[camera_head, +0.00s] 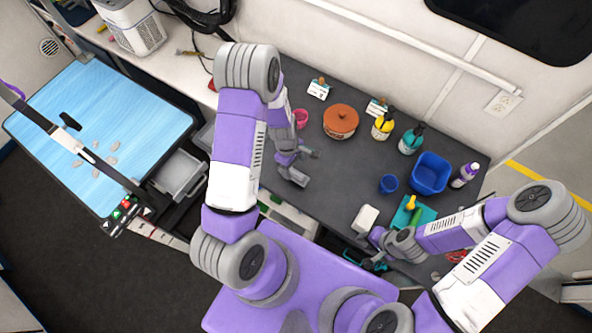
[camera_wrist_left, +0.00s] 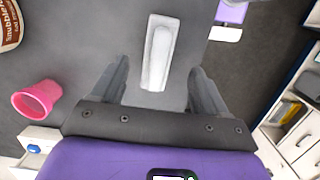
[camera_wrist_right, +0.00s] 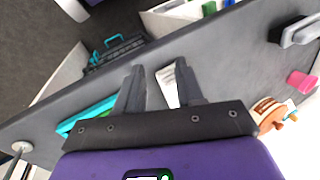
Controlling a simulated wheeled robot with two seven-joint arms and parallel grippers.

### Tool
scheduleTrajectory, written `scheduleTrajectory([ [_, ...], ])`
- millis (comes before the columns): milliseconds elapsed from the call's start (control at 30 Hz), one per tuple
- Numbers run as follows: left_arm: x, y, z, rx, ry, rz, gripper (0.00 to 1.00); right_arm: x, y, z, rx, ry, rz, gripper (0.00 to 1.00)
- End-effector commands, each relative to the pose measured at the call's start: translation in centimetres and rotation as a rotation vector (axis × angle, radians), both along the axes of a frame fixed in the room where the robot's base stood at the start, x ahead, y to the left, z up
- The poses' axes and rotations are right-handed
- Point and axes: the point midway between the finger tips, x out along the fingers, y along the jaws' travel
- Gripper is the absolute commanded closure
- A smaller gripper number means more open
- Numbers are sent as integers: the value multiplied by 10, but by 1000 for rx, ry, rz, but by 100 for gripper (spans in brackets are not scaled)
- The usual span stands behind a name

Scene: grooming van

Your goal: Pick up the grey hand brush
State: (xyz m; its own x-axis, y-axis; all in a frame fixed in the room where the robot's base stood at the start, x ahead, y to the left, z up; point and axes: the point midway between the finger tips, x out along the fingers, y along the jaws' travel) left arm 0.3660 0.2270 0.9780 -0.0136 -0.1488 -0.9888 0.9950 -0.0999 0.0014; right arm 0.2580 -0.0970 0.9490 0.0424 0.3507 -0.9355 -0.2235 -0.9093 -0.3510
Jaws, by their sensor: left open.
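The grey hand brush (camera_wrist_left: 160,52) is a pale grey, long block with a raised strip along it. In the left wrist view it lies on the dark table, ahead of and between the spread fingers of my left gripper (camera_wrist_left: 158,85). The fingers are open and do not appear to hold it. In the head view my left gripper (camera_head: 302,168) is low over the table's left part, and I cannot make out the brush there.
A pink cup (camera_head: 300,118), a brown pot (camera_head: 340,121) and bottles (camera_head: 383,124) stand toward the back. A teal tray (camera_head: 425,214) is near my right arm. The table's middle is clear.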

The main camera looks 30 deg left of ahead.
Motion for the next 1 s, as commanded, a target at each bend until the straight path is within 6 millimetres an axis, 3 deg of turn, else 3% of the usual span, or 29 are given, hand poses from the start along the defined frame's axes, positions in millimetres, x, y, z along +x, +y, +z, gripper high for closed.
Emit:
scheduleTrajectory([
  [500, 0, -1, -55, 0, -1, -2, 26, 1, 0, -41, 0, -2, -1, 63],
  [767, 1, -1, -55, 1, -2, -1, 26, 1, 0, -40, 0, -2, -1, 63],
  [1000, 0, -1, -55, 0, -2, -1, 61, 1, 0, -40, 0, -2, -1, 63],
])
